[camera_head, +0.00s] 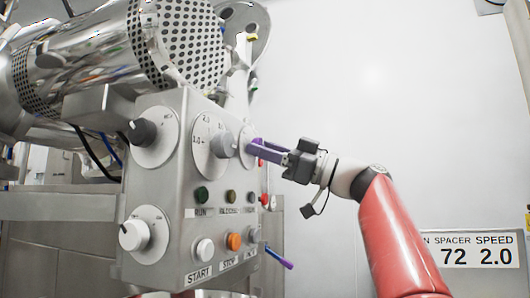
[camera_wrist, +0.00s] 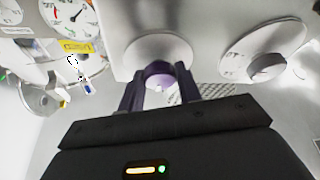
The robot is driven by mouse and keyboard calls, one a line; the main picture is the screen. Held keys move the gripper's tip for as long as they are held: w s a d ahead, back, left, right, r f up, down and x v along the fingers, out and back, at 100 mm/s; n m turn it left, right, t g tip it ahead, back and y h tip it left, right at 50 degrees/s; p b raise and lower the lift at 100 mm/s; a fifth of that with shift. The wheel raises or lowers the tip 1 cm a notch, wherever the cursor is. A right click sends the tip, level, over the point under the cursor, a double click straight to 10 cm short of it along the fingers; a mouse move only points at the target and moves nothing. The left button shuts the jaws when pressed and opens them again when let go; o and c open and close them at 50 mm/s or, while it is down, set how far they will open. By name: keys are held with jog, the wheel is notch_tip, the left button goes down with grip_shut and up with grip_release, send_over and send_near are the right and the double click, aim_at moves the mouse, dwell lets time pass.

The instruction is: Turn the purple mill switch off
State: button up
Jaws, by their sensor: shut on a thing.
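The purple mill switch (camera_wrist: 160,74) is a knob on a round pale dial plate (camera_wrist: 143,49). In the wrist view it sits between the two dark purple fingers of my gripper (camera_wrist: 160,82), which are shut on it. In the head view my gripper (camera_head: 258,148) reaches in from the right to the dial plate (camera_head: 246,146) at the panel's upper right. There the fingers hide most of the knob. The knob's pointer and any position marks beside it cannot be read.
The grey control panel (camera_head: 172,185) also carries a grey speed knob (camera_head: 222,144), a black knob (camera_head: 142,132), a white knob (camera_head: 133,235) and several push buttons. A purple-handled lever (camera_head: 279,258) juts from its lower right.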

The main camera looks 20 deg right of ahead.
jog(key=shift+w+r+n+g+p, duration=0.1)
jog(key=shift+n+g+p, duration=1)
jog(key=shift+n, duration=1.3)
jog(key=shift+r+n+g+p, duration=0.1)
jog(key=shift+n+g+p, duration=0.95)
jog(key=shift+n, duration=1.35)
jog(key=shift+f, duration=0.1)
jog(key=o, duration=1)
jog(key=shift+d, duration=0.1)
jog(key=v, duration=0.7)
jog(key=shift+d, duration=0.4)
